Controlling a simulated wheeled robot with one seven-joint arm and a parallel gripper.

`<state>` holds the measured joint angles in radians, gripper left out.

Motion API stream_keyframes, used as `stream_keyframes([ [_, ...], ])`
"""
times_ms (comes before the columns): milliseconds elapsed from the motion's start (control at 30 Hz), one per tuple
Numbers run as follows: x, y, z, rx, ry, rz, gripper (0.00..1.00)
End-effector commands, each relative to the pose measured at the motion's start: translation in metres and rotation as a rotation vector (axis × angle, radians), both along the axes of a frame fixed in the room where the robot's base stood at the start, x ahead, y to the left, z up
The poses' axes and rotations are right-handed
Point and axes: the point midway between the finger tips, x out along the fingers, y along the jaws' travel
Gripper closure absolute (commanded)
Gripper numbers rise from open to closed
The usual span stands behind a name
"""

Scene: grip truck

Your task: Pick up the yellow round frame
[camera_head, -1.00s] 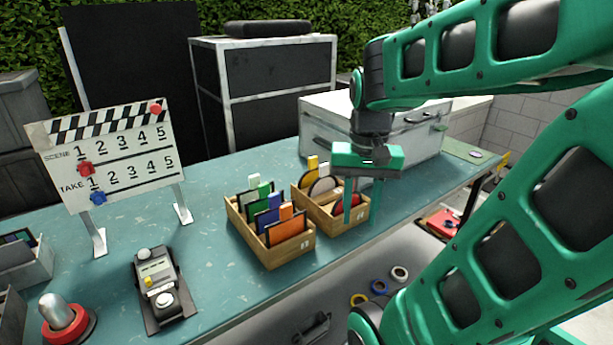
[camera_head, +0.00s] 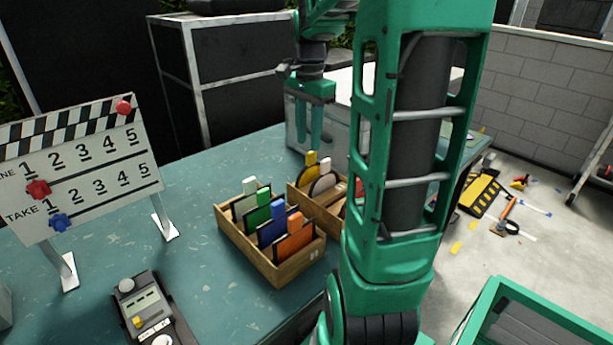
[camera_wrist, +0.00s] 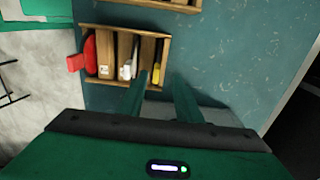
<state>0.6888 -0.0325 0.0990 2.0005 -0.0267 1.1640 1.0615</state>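The yellow round frame (camera_head: 307,174) stands upright in the back end of the right wooden box (camera_head: 330,210), its yellow tab up. In the wrist view the yellow frame (camera_wrist: 156,73) shows as a thin strip at the box's right end, between my fingertips in the picture. My gripper (camera_head: 309,140) is open and empty, fingers pointing down, above and behind the yellow frame. It also shows in the wrist view (camera_wrist: 160,80). A white round frame (camera_head: 322,182) stands just in front of the yellow one. A red frame (camera_wrist: 90,55) is at the box's other end, mostly hidden by my arm in the head view.
The left wooden box (camera_head: 283,275) holds several coloured square frames. A light case (camera_head: 345,100) stands close behind my gripper. A clapperboard (camera_head: 80,165) and a grey control device (camera_head: 150,312) are on the left of the teal table (camera_head: 200,205). Bare table surrounds the boxes.

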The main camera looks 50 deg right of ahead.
Motion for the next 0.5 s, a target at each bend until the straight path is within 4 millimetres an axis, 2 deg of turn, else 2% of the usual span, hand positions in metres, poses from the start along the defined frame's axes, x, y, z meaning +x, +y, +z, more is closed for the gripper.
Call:
stream_keyframes([
  [167,-0.001,-0.001,-0.010,0.000,0.001,-0.001,0.69],
  [500,-0.005,-0.005,-0.052,0.000,0.001,-0.001,0.69],
])
